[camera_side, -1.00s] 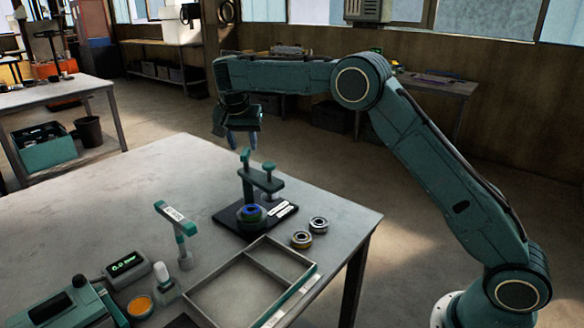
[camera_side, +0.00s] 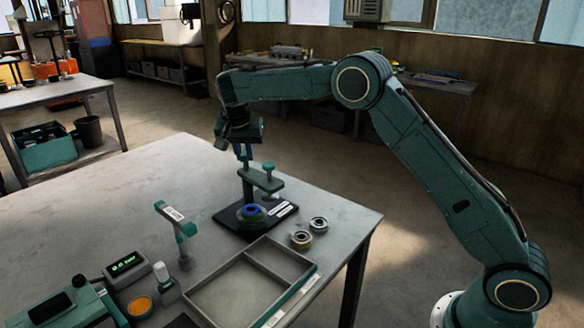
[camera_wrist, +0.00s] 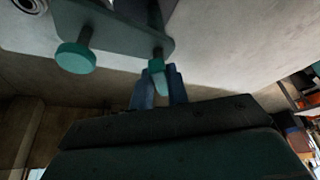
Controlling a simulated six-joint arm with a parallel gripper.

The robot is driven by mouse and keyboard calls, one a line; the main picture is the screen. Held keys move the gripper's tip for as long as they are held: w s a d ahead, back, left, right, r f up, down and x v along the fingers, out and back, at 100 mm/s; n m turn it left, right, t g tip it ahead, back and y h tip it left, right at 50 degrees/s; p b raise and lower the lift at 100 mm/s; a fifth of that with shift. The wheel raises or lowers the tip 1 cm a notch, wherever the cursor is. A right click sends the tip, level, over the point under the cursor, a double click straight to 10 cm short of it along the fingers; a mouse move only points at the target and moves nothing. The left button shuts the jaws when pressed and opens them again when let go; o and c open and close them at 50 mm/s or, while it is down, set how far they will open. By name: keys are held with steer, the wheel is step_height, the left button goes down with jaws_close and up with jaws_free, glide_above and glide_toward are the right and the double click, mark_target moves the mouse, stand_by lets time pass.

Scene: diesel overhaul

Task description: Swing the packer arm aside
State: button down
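The packer arm is a teal lever (camera_side: 262,178) on an upright post, standing on a black base plate (camera_side: 228,222). Its arm reaches over a ring with a blue insert (camera_side: 251,211) on the plate. My gripper (camera_side: 243,152) points down at the upright teal handle at the far end of the arm. In the wrist view the handle (camera_wrist: 157,68) stands between my two blue fingertips (camera_wrist: 159,86). The fingers are apart, on either side of it; I cannot tell whether they touch it. A round teal knob (camera_wrist: 75,57) shows at the left there.
Two small metal rings (camera_side: 309,232) lie right of the plate. A divided grey tray (camera_side: 222,293) is in front. The table's rear left is clear.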

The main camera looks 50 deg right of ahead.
steer(key=n, duration=0.1)
steer(key=n+y, duration=0.1)
steer(key=n+t, duration=0.1)
steer(key=n, duration=0.1)
steer(key=shift+s+d, duration=0.15)
steer(key=shift+d, duration=0.1)
steer(key=shift+n+y, duration=0.4)
steer(key=shift+n, duration=0.7)
steer(key=n, duration=0.1)
steer(key=n+y, duration=0.1)
steer(key=n, duration=0.1)
steer(key=shift+d+t, duration=0.25)
steer(key=shift+t, duration=0.15)
steer(key=shift+a, duration=0.1)
steer(key=c, duration=1.4)
jaws_free()
steer(key=shift+o, duration=0.2)
steer(key=shift+r, duration=0.1)
